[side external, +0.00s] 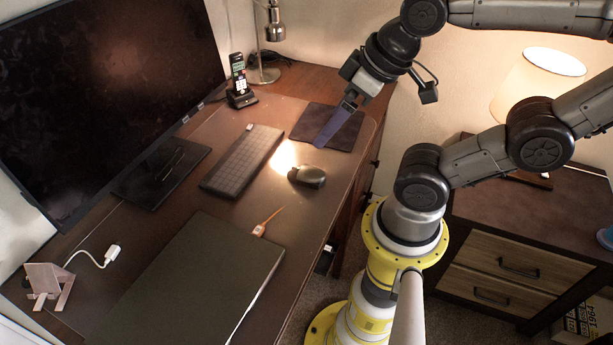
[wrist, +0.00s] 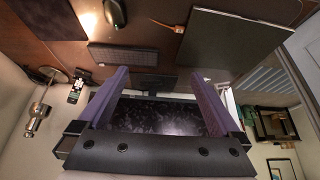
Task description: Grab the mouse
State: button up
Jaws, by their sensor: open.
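The mouse (side external: 307,176) is dark and rounded, lying on the brown desk in front of the keyboard's right end in the side view. In the wrist view, it is a dark oval (wrist: 115,13) at the top edge, beyond the fingertips and partly cut off. My gripper (side external: 322,143) has long purple fingers and appears above the dark mouse pad area, up and to the right of the mouse. In the wrist view, my gripper (wrist: 160,73) has its fingers spread apart with nothing held between them.
A dark keyboard (side external: 243,160) lies left of the mouse. A dark mouse pad (side external: 300,122) is behind it. A closed laptop (side external: 190,285) and an orange cable (side external: 268,221) lie nearer the front. The monitor (side external: 105,90), phone (side external: 239,80) and desk lamp (side external: 265,55) stand farther back.

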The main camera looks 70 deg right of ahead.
jog(key=g, duration=0.6)
send_over(305, 169)
notch_tip(305, 169, down, 16)
jog(key=shift+n, duration=0.3)
jog(key=f, duration=0.8)
jog(key=shift+w+d+f, duration=0.1)
jog(key=shift+d, duration=0.1)
jog(key=shift+a+f, duration=0.15)
jog(key=shift+f, duration=2.6)
